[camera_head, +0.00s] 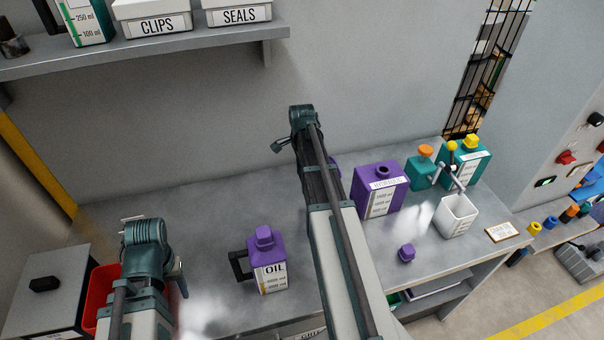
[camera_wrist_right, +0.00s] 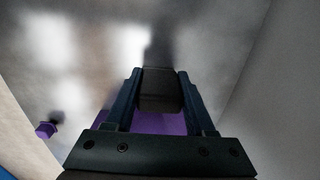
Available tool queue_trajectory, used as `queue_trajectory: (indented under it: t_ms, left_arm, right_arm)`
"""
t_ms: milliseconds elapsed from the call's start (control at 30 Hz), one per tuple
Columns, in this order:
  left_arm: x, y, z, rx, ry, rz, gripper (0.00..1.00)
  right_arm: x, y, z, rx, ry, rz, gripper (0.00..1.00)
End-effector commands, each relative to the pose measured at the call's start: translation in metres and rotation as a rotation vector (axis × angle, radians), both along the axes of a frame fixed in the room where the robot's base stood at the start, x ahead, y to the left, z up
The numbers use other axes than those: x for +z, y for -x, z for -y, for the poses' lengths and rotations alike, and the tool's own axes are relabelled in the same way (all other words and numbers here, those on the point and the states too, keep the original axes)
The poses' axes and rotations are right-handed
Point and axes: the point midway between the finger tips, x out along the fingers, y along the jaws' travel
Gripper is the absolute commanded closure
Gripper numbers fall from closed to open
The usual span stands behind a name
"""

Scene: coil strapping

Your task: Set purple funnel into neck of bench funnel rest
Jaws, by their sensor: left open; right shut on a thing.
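My right gripper (camera_wrist_right: 160,76) is shut on a dark block-like part in the right wrist view. The purple funnel (camera_wrist_right: 145,122) shows as a purple patch below that part, between the fingers; most of its shape is hidden. In the head view my right arm covers the gripper, and only a purple edge (camera_head: 336,166) shows behind the arm; I cannot tell if it is the funnel. My left gripper (camera_head: 181,279) is at the lower left, seen edge-on, open, away from the purple things. I cannot make out the bench funnel rest; my right arm may hide it.
A purple oil jug (camera_head: 266,262), a purple canister with an open neck (camera_head: 378,190), teal containers (camera_head: 466,163), a white open pot (camera_head: 457,217) and a loose purple cap (camera_head: 407,253) stand on the bench. A red bin (camera_head: 101,296) is at lower left. A shelf (camera_head: 150,50) hangs above.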

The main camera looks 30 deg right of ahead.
Motion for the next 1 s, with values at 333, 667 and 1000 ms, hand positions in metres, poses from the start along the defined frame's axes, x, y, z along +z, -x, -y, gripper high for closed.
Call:
queue_trajectory:
  t_ms: [333, 667, 1000]
  left_arm:
    - [0.0003, 0.0, -0.0001, 0.0, 0.0, 0.0, 0.45]
    - [-0.0007, 0.0, 0.0, 0.0, 0.0, 0.0, 0.45]
    - [-0.0087, 0.0, 0.0, 0.0, 0.0, 0.0, 0.45]
  right_arm:
    - [0.0003, 0.0002, -0.0001, 0.0, 0.0, 0.0, 1.0]
    - [-0.0007, 0.0001, -0.0001, 0.0, 0.0, 0.0, 1.0]
    - [-0.0086, 0.0001, 0.0, 0.0, 0.0, 0.0, 1.0]
